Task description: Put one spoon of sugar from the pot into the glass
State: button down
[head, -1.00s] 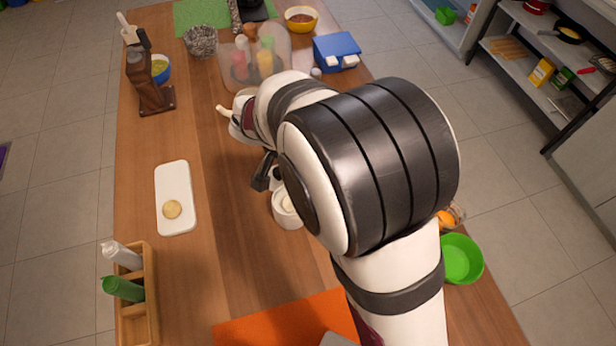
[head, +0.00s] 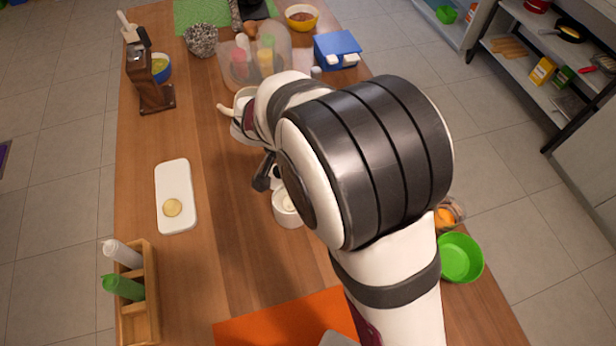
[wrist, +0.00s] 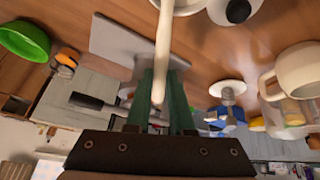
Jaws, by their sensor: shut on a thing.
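A white round pot (head: 287,208) with pale contents stands on the wooden table in the head view, partly hidden by my arm. My gripper (head: 266,172) is just above and left of it, mostly covered by my arm. In the wrist view my gripper (wrist: 160,90) is shut on a long cream spoon handle (wrist: 163,45). The handle runs up to a white rounded shape at the top edge; I cannot tell whether that is the spoon's bowl or the pot's rim. I cannot make out the glass.
A cream mug (wrist: 300,72) shows at right in the wrist view. In the head view, a white board (head: 174,190) and a bottle rack (head: 150,290) lie left, an orange mat (head: 270,322) in front, a green bowl (head: 461,258) at right.

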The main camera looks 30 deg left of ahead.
jog(key=shift+r, duration=0.15)
dwell(0.4)
jog(key=shift+r, duration=1.3)
jog(key=shift+r, duration=1.4)
jog(key=shift+w+d+r+g+y, duration=0.15)
jog(key=shift+r+g+y, duration=0.2)
jog(key=shift+g, duration=0.55)
jog(key=shift+r+g+y, duration=0.15)
jog(key=shift+g+y, duration=0.5)
jog(key=shift+g, duration=0.45)
